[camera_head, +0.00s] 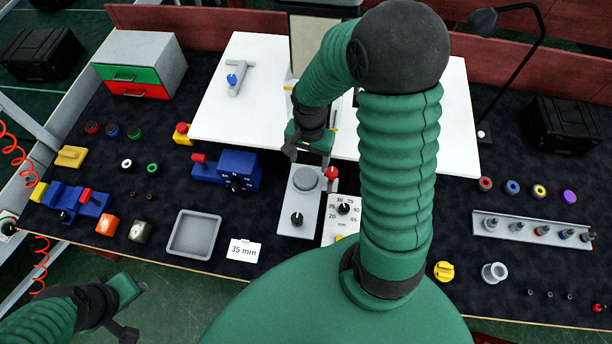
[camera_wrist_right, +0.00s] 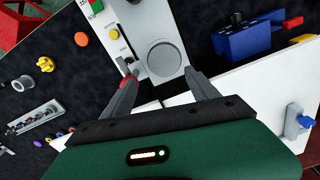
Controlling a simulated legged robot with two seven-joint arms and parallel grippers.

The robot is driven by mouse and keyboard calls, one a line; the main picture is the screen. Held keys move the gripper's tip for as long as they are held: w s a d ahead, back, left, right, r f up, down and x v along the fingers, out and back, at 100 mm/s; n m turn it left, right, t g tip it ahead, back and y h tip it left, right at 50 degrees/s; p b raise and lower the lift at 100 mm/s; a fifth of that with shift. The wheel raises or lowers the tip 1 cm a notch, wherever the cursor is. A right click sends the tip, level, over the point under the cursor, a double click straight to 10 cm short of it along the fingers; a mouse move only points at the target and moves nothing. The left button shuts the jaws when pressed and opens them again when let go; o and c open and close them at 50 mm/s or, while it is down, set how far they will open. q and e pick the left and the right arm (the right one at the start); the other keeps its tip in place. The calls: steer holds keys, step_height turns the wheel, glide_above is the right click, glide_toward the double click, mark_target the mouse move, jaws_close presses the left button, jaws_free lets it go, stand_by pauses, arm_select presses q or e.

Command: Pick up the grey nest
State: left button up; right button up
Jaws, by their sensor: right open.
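No grey part is labelled as a nest. A grey hollow cup (camera_head: 494,272) stands on the dark mat at the right; it also shows at the left of the wrist view (camera_wrist_right: 24,83). A grey round disc (camera_head: 306,179) sits on a light grey plate with a black knob, and in the wrist view this disc (camera_wrist_right: 164,57) lies just beyond my fingertips. My right gripper (camera_head: 309,153) is open and empty above the plate's back end; its fingers (camera_wrist_right: 158,70) stand apart. My left gripper (camera_head: 122,312) is at the lower left, over the floor, its jaws unclear.
A red-knobbed lever (camera_head: 332,173) and a dial panel (camera_head: 342,212) stand beside the plate. A blue block (camera_head: 239,170) is to its left. A grey square tray (camera_head: 194,234) and a "35 mm" card (camera_head: 243,250) lie nearer. A grey rail (camera_head: 530,231) holds several small parts.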

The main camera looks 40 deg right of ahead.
glide_above(305, 178)
steer(key=w, duration=0.1)
steer(key=f, duration=0.4)
steer(key=shift+d+f, duration=0.35)
steer(key=shift+d, duration=0.05)
steer(key=f, duration=0.1)
steer(key=s+a+f+p, duration=0.1)
steer(key=f, duration=0.2)
steer(key=shift+s+a+p, duration=0.25)
steer(key=shift+p, duration=0.1)
steer(key=shift+s, duration=0.15)
steer(key=shift+w+d+f, duration=0.25)
steer(key=shift+w+d, duration=0.05)
steer(key=shift+w, duration=0.05)
steer(key=shift+c, duration=0.7)
steer(key=shift+w+d+f, duration=0.1)
steer(key=shift+w+d, duration=0.1)
steer(key=shift+w, duration=0.05)
steer(key=shift+c, duration=2.4)
steer(key=shift+s, duration=0.1)
steer(key=shift+c, duration=2.3)
arm_select(q)
steer(key=shift+w+a+r, duration=0.25)
steer(key=shift+w+r, duration=0.35)
steer(key=shift+w, duration=0.05)
arm_select(e)
steer(key=shift+a+r, duration=0.2)
